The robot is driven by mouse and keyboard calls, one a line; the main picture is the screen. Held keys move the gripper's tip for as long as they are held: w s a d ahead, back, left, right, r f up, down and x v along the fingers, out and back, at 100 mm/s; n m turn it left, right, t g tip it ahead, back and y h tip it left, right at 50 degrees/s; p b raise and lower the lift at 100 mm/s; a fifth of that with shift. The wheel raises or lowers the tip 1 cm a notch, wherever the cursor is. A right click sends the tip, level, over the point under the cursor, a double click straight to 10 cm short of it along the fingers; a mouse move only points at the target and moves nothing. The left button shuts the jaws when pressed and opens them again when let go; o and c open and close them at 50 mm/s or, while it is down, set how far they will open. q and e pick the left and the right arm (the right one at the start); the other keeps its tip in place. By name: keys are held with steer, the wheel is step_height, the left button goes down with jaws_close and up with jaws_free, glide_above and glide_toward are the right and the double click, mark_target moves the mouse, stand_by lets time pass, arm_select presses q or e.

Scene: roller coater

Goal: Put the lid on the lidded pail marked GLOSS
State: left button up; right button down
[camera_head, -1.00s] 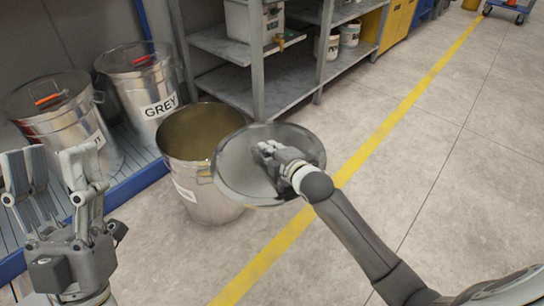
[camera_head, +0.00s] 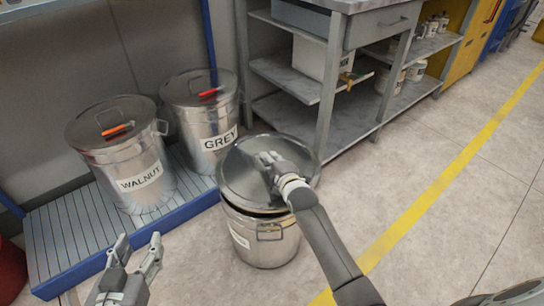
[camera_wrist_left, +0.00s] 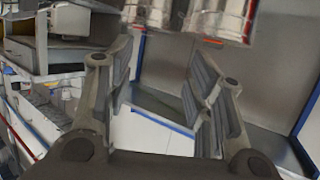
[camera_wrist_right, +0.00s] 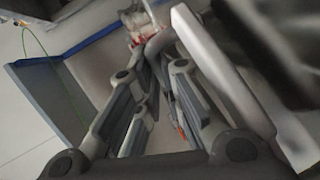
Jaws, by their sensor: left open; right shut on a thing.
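The open pail (camera_head: 262,245) is a steel drum on the floor in front of the pallet in the head view; its white label is turned aside and I cannot read it. The round grey lid (camera_head: 242,182) is over the pail's mouth, slightly tilted, with a dark gap at the near rim. I cannot tell whether its far edge touches the pail. My right gripper (camera_head: 268,160) is shut on the lid near its middle; its fingers hide the handle. My left gripper (camera_head: 136,258) is open and empty, left of the pail and near the pallet's front edge.
Lidded pails marked WALNUT (camera_head: 125,160) and GREY (camera_head: 203,120) stand on a blue-edged slatted pallet (camera_head: 65,235) behind and left. A metal shelf bench (camera_head: 330,100) stands close behind the pail. The floor to the right is clear, with a yellow line (camera_head: 430,195).

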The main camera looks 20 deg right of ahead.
steer(key=shift+w+a+r, duration=0.2)
steer(key=shift+w+a, duration=0.15)
steer(key=shift+w, duration=0.2)
arm_select(q)
steer(key=shift+a+f+g, duration=0.3)
steer(key=shift+a+f, duration=0.05)
steer(key=shift+f, duration=0.2)
steer(key=shift+s, duration=0.1)
arm_select(e)
steer(key=shift+p, duration=0.4)
steer(key=shift+f+b, duration=0.6)
steer(key=shift+f, duration=0.3)
steer(key=shift+f+b, duration=0.4)
steer(key=shift+f, duration=0.25)
steer(key=shift+f+b, duration=0.4)
steer(key=shift+f, duration=0.2)
arm_select(q)
step_height(320, 180, up, 11)
steer(key=w+d+t+h, duration=0.2)
steer(key=t, duration=0.4)
steer(key=shift+r+t, duration=0.2)
steer(key=shift+t, duration=0.2)
arm_select(e)
steer(key=shift+f, duration=0.45)
